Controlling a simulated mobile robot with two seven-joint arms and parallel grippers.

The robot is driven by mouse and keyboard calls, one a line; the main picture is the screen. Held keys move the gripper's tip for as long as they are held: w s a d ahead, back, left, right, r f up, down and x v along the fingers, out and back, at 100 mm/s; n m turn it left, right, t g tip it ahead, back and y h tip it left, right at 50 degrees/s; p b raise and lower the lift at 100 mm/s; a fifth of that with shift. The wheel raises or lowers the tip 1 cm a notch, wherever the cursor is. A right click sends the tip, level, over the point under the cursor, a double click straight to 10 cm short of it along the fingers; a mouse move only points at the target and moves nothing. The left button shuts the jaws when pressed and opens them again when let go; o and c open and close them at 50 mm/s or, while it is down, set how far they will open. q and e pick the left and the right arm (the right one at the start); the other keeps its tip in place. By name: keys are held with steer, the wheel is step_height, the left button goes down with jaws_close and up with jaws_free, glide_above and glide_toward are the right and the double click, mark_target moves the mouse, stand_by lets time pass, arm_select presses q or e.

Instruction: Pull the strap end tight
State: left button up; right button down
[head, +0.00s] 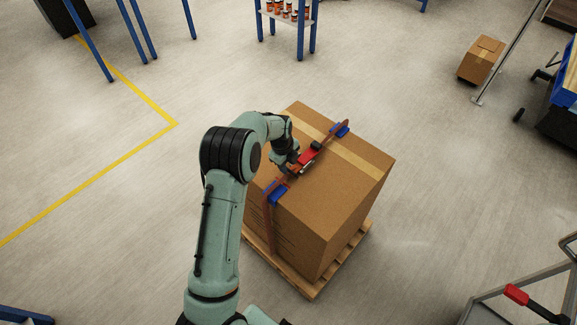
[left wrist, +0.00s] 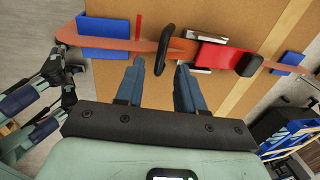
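A large cardboard box (head: 340,215) stands on a wooden pallet (head: 318,290). An orange-red strap (head: 269,225) runs over its top and down its near side; it also crosses the left wrist view (left wrist: 125,45). The strap passes over blue edge protectors (head: 340,130) and through a red buckle (head: 308,157). In the left wrist view the red buckle (left wrist: 215,54) is right of the fingers, with a black rounded part (left wrist: 172,50) at the fingertips. My left gripper (left wrist: 160,65) is open beside the strap. I cannot tell whether it touches the strap. My right gripper is not seen.
A small cardboard box (head: 481,60) lies on the floor at the upper right. A shelf (head: 287,15) with small items stands at the back. A metal frame with a red grip (head: 516,295) is at the lower right. Floor around the pallet is clear.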

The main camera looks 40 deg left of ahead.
arm_select(q)
steer(key=shift+w+f, duration=0.25)
steer(key=shift+f, duration=1.05)
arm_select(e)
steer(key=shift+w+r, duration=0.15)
